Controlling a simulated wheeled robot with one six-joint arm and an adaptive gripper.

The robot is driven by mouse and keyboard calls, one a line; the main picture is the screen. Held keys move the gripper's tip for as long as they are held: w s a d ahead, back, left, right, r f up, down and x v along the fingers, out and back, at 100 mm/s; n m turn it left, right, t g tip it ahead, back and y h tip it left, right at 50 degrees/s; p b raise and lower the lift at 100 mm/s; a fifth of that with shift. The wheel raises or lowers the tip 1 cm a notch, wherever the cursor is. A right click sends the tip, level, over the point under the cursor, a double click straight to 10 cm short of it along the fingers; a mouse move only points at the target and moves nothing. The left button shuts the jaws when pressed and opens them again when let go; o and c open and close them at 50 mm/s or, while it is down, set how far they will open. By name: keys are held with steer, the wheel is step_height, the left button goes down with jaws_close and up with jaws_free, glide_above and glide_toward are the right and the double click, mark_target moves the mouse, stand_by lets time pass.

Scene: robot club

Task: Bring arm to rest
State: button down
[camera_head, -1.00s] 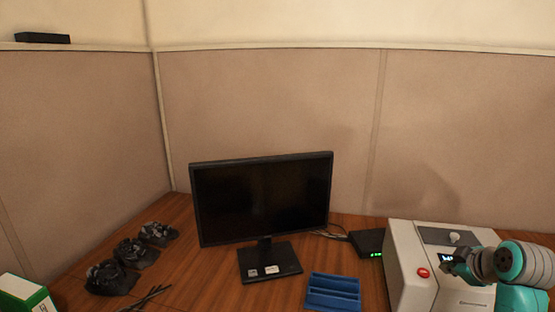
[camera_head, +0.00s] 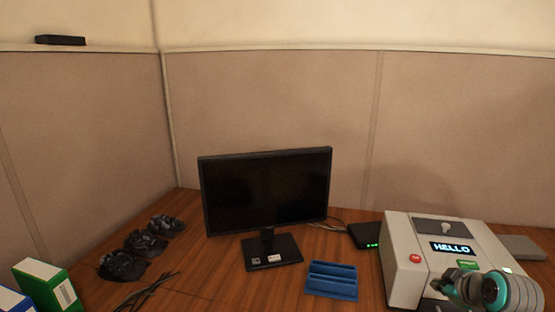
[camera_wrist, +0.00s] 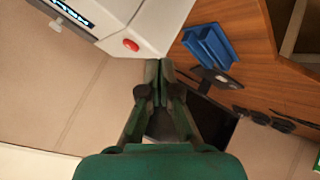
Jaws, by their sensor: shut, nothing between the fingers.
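My arm shows at the lower right of the head view, a teal and grey wrist in front of the white machine (camera_head: 400,262). In the wrist view my gripper (camera_wrist: 158,66) is shut, its green fingers together with nothing between them. The machine's corner and red button (camera_wrist: 131,45) show just past the fingertips at upper left there. In the head view the machine's screen reads HELLO, and my arm covers part of its lower front.
A black monitor (camera_head: 266,192) stands mid-desk, with a blue tray (camera_head: 332,292) and a black box with green lights (camera_head: 366,236) nearby. Crumpled dark items (camera_head: 145,243), dark cables (camera_head: 148,288) and a green-white box (camera_head: 44,282) lie at left. Partition walls (camera_head: 270,100) close the back.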

steer(key=s+a+f+m+t, duration=0.1)
steer(key=s+a+f, duration=0.3)
steer(key=f, duration=0.3)
steer(key=s+a+f+m, duration=0.2)
steer(key=s+a+f, duration=0.1)
steer(key=a+f, duration=0.3)
steer(key=s+a+f+m+t, duration=0.1)
steer(key=s+a+f, duration=0.25)
steer(key=s, duration=0.35)
steer(key=s+a+f+m, duration=0.1)
steer(key=s+a+f, duration=0.2)
steer(key=s+f, duration=0.25)
steer(key=s+a+r+m+t, duration=0.1)
steer(key=s+a, duration=0.2)
steer(key=s, duration=0.5)
steer(key=s+a+r+t, duration=0.1)
steer(key=s+a, duration=0.1)
steer(key=s, duration=0.6)
steer(key=s+a+r+m+t, duration=0.1)
steer(key=s+a+r, duration=0.1)
steer(key=s+r, duration=0.7)
steer(key=shift+s+a+y, duration=0.35)
steer(key=shift+s+y, duration=0.05)
steer(key=shift+s, duration=1.75)
steer(key=c, duration=1.9)
jaws_free()
